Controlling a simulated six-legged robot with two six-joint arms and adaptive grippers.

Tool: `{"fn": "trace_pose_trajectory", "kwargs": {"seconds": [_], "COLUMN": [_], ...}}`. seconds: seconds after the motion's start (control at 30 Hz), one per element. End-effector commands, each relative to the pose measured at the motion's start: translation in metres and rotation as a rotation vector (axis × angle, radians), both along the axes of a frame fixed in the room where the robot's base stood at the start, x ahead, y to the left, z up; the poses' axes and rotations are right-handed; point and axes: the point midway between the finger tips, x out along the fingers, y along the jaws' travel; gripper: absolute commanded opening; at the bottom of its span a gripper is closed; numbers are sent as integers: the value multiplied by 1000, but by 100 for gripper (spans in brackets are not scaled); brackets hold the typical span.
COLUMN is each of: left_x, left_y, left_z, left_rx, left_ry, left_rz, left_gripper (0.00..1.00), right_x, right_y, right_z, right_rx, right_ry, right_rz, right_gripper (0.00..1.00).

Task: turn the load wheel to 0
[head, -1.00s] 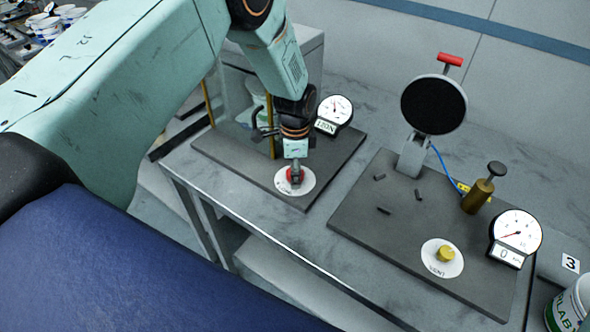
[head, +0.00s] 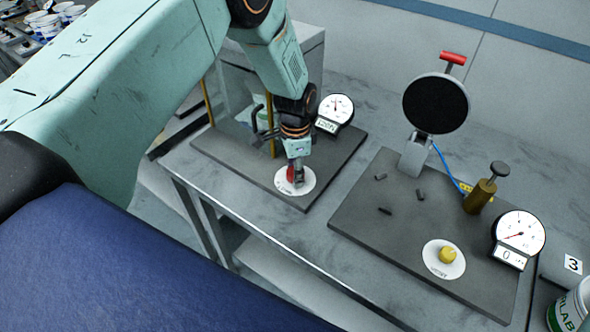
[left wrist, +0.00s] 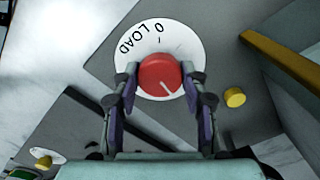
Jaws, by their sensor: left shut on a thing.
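The red load wheel (left wrist: 160,75) sits on a round white dial plate (left wrist: 194,52) marked "0 LOAD". Its white pointer line aims down and slightly right in the left wrist view, away from the 0 at the top. My left gripper (left wrist: 160,92) is shut on the wheel, one finger on each side. In the head view the left gripper (head: 296,178) points down and partly hides the red wheel (head: 290,173). A round gauge (head: 336,107) with a small display stands behind it; its reading is not legible. My right gripper is not in view.
A second dark board (head: 360,220) on the right carries a yellow knob (head: 447,255), a gauge (head: 520,232), a brass plunger (head: 480,195) and a black disc on a stand (head: 435,103). Several small dark pieces lie there. A yellow post (left wrist: 285,60) stands near the wheel.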

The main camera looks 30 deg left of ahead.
Motion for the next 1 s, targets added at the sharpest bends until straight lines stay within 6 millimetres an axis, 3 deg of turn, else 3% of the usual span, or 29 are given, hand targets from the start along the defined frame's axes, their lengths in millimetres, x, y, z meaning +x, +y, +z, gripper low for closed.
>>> {"fn": "trace_pose_trajectory", "kwargs": {"seconds": [1.0], "left_x": [6], "left_y": [1], "left_z": [5], "left_rx": [-3], "left_ry": [-13], "left_rz": [962], "left_gripper": [13], "right_x": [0], "right_y": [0], "right_z": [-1], "right_rx": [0], "right_ry": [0], "right_rz": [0], "right_gripper": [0]}}
